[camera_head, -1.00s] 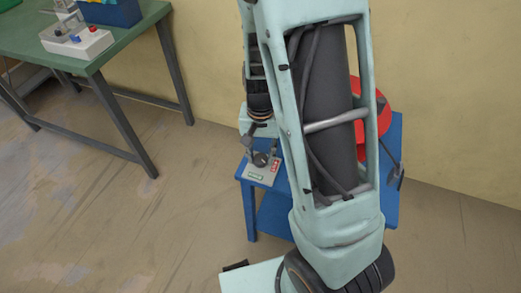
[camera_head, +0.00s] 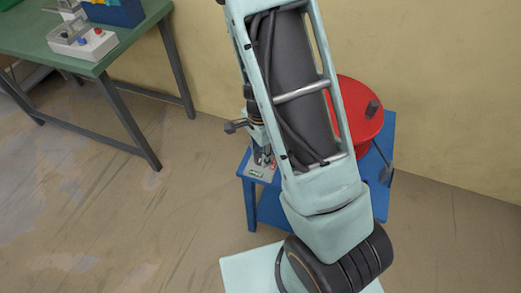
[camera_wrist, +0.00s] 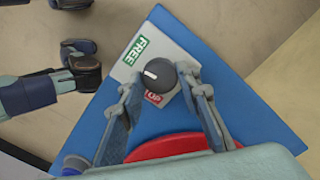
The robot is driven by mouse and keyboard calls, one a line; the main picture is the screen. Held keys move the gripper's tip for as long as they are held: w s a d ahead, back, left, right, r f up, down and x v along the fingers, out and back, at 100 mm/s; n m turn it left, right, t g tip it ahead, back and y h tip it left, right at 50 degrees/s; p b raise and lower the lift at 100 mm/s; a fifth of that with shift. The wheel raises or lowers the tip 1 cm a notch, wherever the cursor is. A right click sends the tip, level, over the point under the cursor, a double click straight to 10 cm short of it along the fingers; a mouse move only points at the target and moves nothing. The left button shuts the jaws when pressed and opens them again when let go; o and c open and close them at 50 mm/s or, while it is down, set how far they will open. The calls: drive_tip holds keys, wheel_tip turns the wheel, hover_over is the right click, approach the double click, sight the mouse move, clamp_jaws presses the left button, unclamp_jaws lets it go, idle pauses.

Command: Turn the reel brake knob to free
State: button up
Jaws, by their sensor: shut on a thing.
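The brake knob (camera_wrist: 159,76) is round and dark with a white mark, which points left in the wrist view, between the two labels. It sits on a light grey plate (camera_wrist: 176,43) with a green FREE label (camera_wrist: 137,50) and a red label (camera_wrist: 153,97), whose text I cannot read surely. My gripper (camera_wrist: 160,78) is shut on the knob, one finger at each side. In the head view the plate (camera_head: 258,173) is partly hidden by my arm and gripper (camera_head: 264,158). The red reel (camera_head: 358,110) stands right of my arm, partly covered.
The plate and reel are on a small blue table (camera_head: 250,195); its corner (camera_wrist: 265,115) shows in the wrist view. A wall stands close behind. A green table (camera_head: 60,50) at the left holds a blue bin (camera_head: 115,12) and a white box with buttons (camera_head: 88,48). The floor between is clear.

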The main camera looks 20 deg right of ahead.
drive_tip(key=shift+m+p, duration=0.4)
drive_tip(key=shift+m, duration=0.4)
drive_tip(key=o, duration=1.2)
drive_tip(key=shift+c, duration=0.2)
wheel_tip(320, 180, up, 12)
